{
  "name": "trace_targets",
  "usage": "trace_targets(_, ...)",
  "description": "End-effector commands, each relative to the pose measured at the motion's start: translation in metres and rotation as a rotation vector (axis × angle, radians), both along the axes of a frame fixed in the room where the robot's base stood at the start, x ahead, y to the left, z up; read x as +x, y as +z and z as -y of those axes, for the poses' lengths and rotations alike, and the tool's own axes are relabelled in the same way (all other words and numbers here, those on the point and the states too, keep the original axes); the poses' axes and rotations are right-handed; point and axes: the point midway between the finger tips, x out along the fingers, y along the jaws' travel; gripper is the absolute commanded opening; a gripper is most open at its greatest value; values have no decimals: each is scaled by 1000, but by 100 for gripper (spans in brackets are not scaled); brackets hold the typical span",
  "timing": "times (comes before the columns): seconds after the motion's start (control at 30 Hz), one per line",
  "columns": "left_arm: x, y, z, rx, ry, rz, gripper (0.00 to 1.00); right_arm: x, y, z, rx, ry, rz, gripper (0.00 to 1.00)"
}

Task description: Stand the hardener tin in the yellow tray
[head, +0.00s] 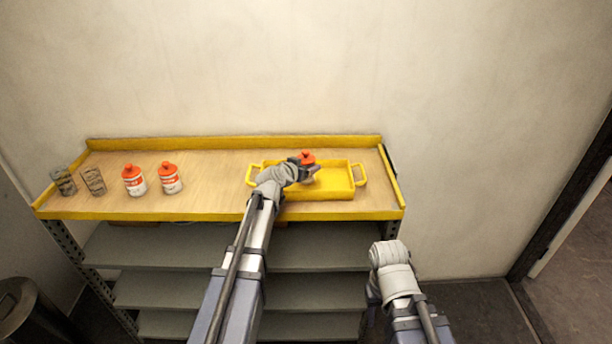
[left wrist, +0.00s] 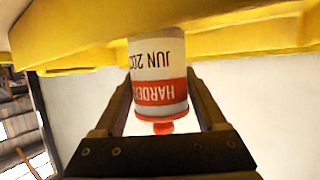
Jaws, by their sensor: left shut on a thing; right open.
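The hardener tin (left wrist: 158,75) is white with a red band and an orange-red cap. It is held in my left gripper (left wrist: 160,100), which is shut on its sides. The wrist view shows it inverted, with its base towards the yellow tray (left wrist: 230,38). In the head view the cap of the tin (head: 307,158) shows above the yellow tray (head: 325,194), and my left gripper (head: 304,169) hides most of its body. I cannot tell whether its base touches the tray floor. My right gripper (head: 374,294) is open, low in front of the shelf unit, its fingers mostly hidden.
Two white tins with orange caps (head: 134,181) (head: 170,178) stand left on the wooden bench top (head: 215,180). Two dark patterned containers (head: 64,181) (head: 94,181) stand further left. A raised yellow edge (head: 235,142) runs along the back. The bench between tins and tray is clear.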

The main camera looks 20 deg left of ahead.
Motion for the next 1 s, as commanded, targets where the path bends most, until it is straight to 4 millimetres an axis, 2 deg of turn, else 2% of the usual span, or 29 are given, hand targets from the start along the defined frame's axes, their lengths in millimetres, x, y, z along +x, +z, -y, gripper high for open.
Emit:
trace_targets(0.03, 0, -13, 0, 0, 0, 1, 6, 0, -13, 0, 0, 0, 0, 50)
trace_targets(0.1, 0, -17, 0, 0, 0, 1, 6, 0, -17, 0, 0, 0, 0, 50)
trace_targets(0.5, 0, -19, 0, 0, 0, 1, 6, 0, -19, 0, 0, 0, 0, 50)
trace_targets(0.53, 0, -19, 0, 0, 0, 0, 75, 0, -19, 0, 0, 0, 0, 50)
trace_targets(0.77, 0, -18, 0, 0, 0, 0, 100, 0, -18, 0, 0, 0, 0, 50)
trace_targets(1.0, 0, -17, 0, 0, 0, 0, 100, 0, -17, 0, 0, 0, 0, 50)
